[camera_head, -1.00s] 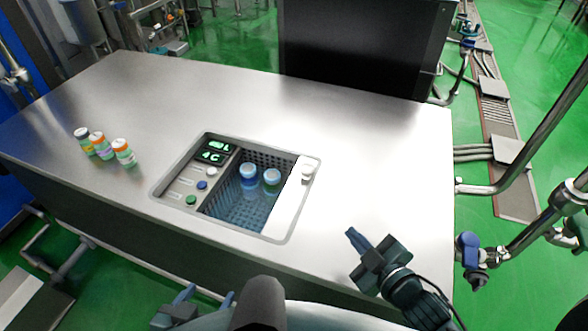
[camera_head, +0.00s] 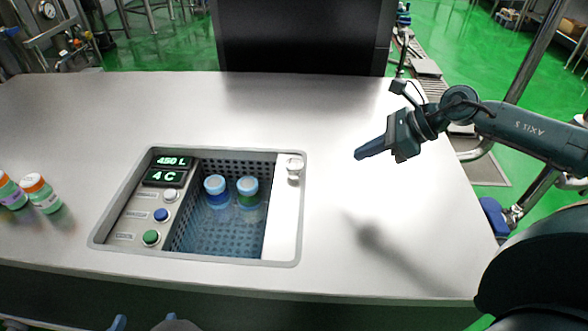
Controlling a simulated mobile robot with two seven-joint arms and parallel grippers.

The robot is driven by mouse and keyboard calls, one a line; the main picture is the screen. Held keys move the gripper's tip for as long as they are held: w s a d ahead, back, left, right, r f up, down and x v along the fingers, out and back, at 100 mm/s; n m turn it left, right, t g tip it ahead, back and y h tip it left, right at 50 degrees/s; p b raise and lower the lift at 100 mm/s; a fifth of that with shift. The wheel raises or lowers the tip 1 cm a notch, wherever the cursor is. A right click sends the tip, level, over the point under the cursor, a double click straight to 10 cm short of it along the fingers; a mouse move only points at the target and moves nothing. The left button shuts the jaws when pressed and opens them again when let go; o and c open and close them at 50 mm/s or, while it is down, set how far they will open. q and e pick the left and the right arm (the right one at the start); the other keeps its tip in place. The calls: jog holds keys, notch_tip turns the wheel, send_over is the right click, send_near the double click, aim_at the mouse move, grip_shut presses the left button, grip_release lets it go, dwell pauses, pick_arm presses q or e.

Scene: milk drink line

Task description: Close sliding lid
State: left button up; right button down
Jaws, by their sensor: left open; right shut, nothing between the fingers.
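The sliding lid (camera_head: 286,215) is a white panel at the right side of the sunken cooler box in the counter. A white knob (camera_head: 294,168) stands at its far end. The lid is slid to the right, and the basket (camera_head: 220,238) beside it is uncovered. My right gripper (camera_head: 358,155) is shut and empty, above the counter to the right of the knob, pointing left. My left gripper (camera_head: 145,324) shows only its fingertips at the bottom edge, open and apart from the box.
A control panel with displays (camera_head: 168,170) and several buttons lies left of the basket. Orange-capped bottles (camera_head: 40,193) stand at the counter's left. A black box (camera_head: 300,40) stands behind. The counter (camera_head: 360,240) right of the lid is clear.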

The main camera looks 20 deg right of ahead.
send_near(299, 173)
jog(key=shift+s+d+f+h, duration=0.1)
jog(key=shift+s+f+h, duration=0.05)
jog(key=shift+f, duration=0.45)
jog(key=shift+s+d+f+h, duration=0.1)
jog(key=shift+s+f+h, duration=0.05)
jog(key=shift+f, duration=0.5)
jog(key=shift+w+a, duration=0.8)
jog(key=shift+a, duration=0.2)
jog(key=shift+w+a, duration=0.45)
jog(key=shift+a, duration=0.15)
jog(key=shift+a, duration=0.1)
